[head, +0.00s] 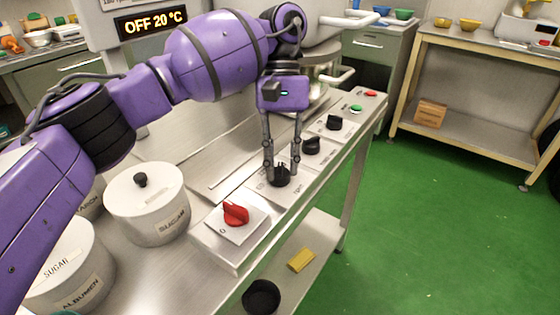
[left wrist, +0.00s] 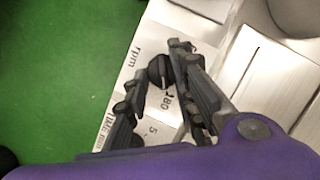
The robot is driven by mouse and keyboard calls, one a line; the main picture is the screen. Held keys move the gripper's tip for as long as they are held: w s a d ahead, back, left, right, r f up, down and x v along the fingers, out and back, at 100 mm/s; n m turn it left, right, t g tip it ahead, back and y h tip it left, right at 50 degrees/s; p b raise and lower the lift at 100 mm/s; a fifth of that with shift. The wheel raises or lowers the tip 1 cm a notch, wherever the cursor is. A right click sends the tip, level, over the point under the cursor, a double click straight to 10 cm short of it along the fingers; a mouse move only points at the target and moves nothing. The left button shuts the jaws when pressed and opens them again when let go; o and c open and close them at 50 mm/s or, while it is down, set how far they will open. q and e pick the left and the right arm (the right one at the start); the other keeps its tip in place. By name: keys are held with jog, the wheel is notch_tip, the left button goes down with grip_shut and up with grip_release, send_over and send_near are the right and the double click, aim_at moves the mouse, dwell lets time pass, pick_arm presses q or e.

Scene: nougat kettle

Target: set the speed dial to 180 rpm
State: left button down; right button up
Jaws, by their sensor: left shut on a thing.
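The speed dial (head: 280,178) is a black knob on the sloped metal control panel, nearest the red switch in the row of black knobs. My left gripper (head: 282,174) reaches down from above with one finger on each side of the dial and is shut on it. In the left wrist view the black dial (left wrist: 158,72) sits between the fingers, with "rpm" and "180" printed on the plate beside it. The fingers cover part of the scale, and I cannot tell where the dial's pointer stands. My right gripper is not in view.
A red rotary switch (head: 236,214) is nearer on the panel. Other black knobs (head: 311,146), a green button (head: 356,108) and a red button (head: 371,93) lie farther along. White lidded tubs (head: 146,215) stand at left. A display (head: 151,22) reads OFF 20 °C. Green floor is clear at right.

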pick_arm(q)
jog(key=shift+s+d+f+m+y, duration=0.25)
jog(key=shift+s+d+m+y, duration=0.05)
jog(key=shift+m, duration=0.5)
jog(key=c, duration=1.8)
grip_release()
jog(key=shift+c, duration=0.2)
jog(key=shift+o, duration=1.4)
jog(key=shift+s+r, duration=0.15)
jog(key=shift+w+a, duration=0.1)
jog(key=shift+w, duration=0.1)
jog(key=shift+r, duration=0.1)
jog(key=shift+w+r, duration=0.25)
jog(key=shift+r, duration=0.25)
jog(key=v, duration=1)
jog(key=shift+r, duration=0.4)
jog(key=shift+w, duration=0.2)
